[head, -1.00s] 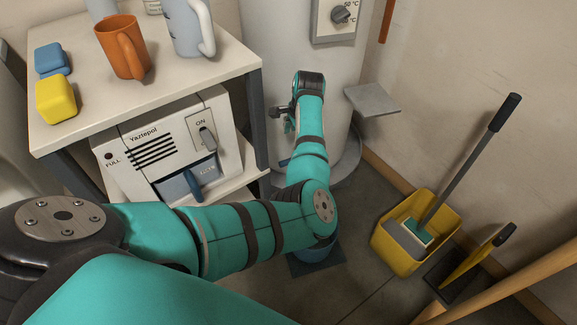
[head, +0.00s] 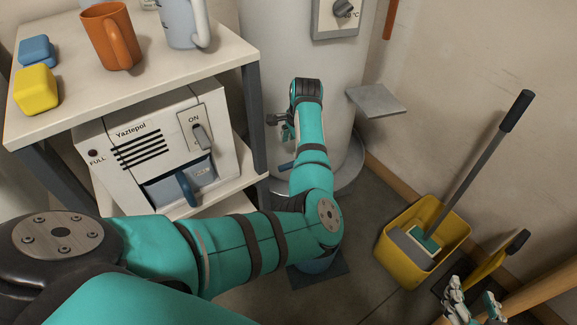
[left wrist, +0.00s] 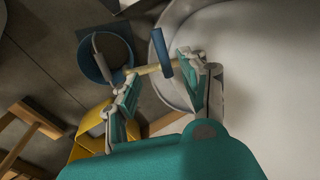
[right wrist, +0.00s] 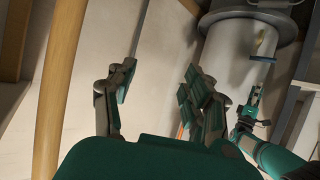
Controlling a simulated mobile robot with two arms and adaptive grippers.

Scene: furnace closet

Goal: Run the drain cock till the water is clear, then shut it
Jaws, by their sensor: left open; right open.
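The drain cock is low on the pale tank (head: 325,65); its blue lever (head: 287,165) shows beside my forearm. In the left wrist view the blue lever (left wrist: 160,52) crosses a brass spout (left wrist: 145,70). My left gripper (head: 284,127) is open and empty. The right wrist view shows its fingers (right wrist: 251,100) apart from and above the brass cock (right wrist: 262,45); that view is upside down. A blue bucket (left wrist: 105,58) stands on the floor below, mostly hidden by my arm in the head view. I cannot make out any water. My right gripper (head: 473,308) is open and empty at lower right.
A shelf unit (head: 225,72) with mugs, sponges and a white Yaztepol machine (head: 160,145) stands left of the tank. A grey ledge (head: 377,101) juts out at right. A yellow bin (head: 405,265) with a long-handled tool and a wooden bar stand near my right gripper.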

